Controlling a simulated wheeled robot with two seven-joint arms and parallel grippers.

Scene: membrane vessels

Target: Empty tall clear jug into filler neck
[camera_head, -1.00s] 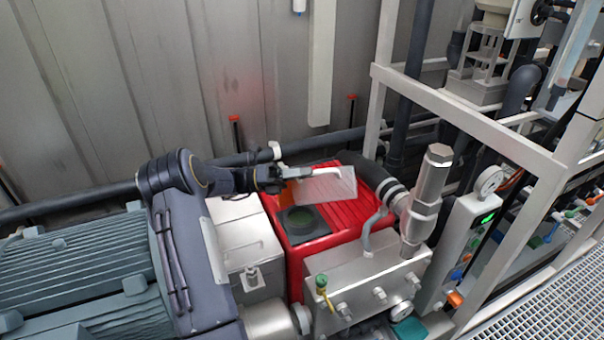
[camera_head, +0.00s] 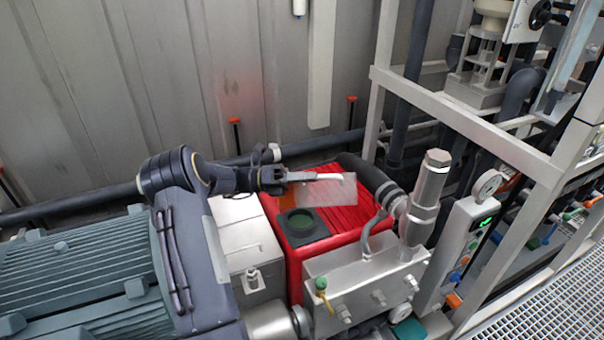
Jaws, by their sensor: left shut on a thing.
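The tall clear jug (camera_head: 325,193) lies tipped on its side in the air above the red tank (camera_head: 345,222). My left gripper (camera_head: 287,178) is shut on the jug, near its white handle. An orange patch shows at the jug's left end, by the gripper. The filler neck (camera_head: 300,223) is a dark square collar with a round greenish opening on the tank's top, below and left of the jug's middle. I cannot make out any liquid stream. My right gripper is not in view.
A white box (camera_head: 243,235) stands left of the tank. A steel block with a tall fitting (camera_head: 425,195) and a grey hose stand at the front right. A large ribbed grey motor (camera_head: 75,265) fills the lower left. A metal frame (camera_head: 470,120) rises at right.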

